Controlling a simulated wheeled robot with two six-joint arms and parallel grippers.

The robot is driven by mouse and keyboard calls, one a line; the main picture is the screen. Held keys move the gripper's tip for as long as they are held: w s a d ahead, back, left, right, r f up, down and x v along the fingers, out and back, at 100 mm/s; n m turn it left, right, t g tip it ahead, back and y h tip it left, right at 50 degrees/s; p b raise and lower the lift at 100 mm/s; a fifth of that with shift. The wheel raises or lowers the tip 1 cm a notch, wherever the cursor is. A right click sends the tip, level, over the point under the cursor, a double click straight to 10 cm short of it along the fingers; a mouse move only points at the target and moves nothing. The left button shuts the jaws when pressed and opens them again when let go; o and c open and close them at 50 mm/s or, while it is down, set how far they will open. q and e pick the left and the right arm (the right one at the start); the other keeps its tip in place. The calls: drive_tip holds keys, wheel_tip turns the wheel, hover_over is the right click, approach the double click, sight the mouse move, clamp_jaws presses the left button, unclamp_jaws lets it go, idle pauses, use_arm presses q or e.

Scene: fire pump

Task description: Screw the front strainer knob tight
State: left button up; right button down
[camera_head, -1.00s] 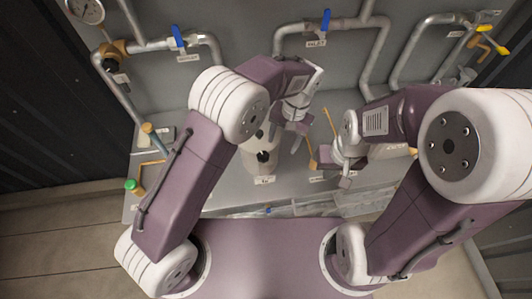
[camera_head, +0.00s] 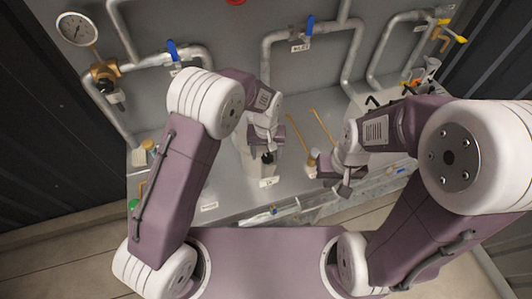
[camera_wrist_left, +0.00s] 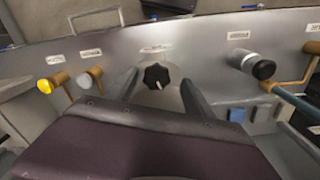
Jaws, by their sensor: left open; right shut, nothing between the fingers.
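The strainer knob is a black, lobed knob (camera_wrist_left: 156,76) on a pale round housing, in the middle of the left wrist view. In the head view the knob (camera_head: 268,158) sits on the light strainer body (camera_head: 254,166), partly covered by my left gripper. My left gripper (camera_head: 268,143) is open just above and behind the knob. In the left wrist view its two fingers (camera_wrist_left: 161,86) appear either side of the knob, not closed on it; whether they reach its depth is unclear. My right gripper (camera_head: 338,184) is shut and empty, to the right of the strainer.
Grey pipes with blue-handled valves (camera_head: 172,50) and a pressure gauge (camera_head: 76,29) line the back wall. Yellow-brown rods (camera_head: 322,128) stand near my right gripper. The left wrist view shows a black-capped fitting (camera_wrist_left: 263,69) and a yellow-knobbed valve (camera_wrist_left: 46,86) beside the strainer.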

use_arm(q)
drive_tip(key=shift+w+d+f, duration=0.25)
drive_tip(key=shift+d+f, duration=0.15)
drive_tip(key=shift+f, duration=0.35)
use_arm(e)
drive_tip(key=shift+w+d, duration=0.2)
drive_tip(key=shift+d, duration=0.2)
use_arm(q)
drive_tip(key=shift+s+a+r, duration=0.1)
drive_tip(key=shift+s+a, duration=0.05)
drive_tip(key=shift+a, duration=0.05)
drive_tip(key=c, duration=0.9)
clamp_jaws()
drive_tip(key=m, duration=0.3)
drive_tip(key=shift+m, duration=0.4)
use_arm(e)
drive_tip(key=shift+s+a, duration=0.15)
use_arm(q)
drive_tip(key=o, duration=0.9)
unclamp_jaws()
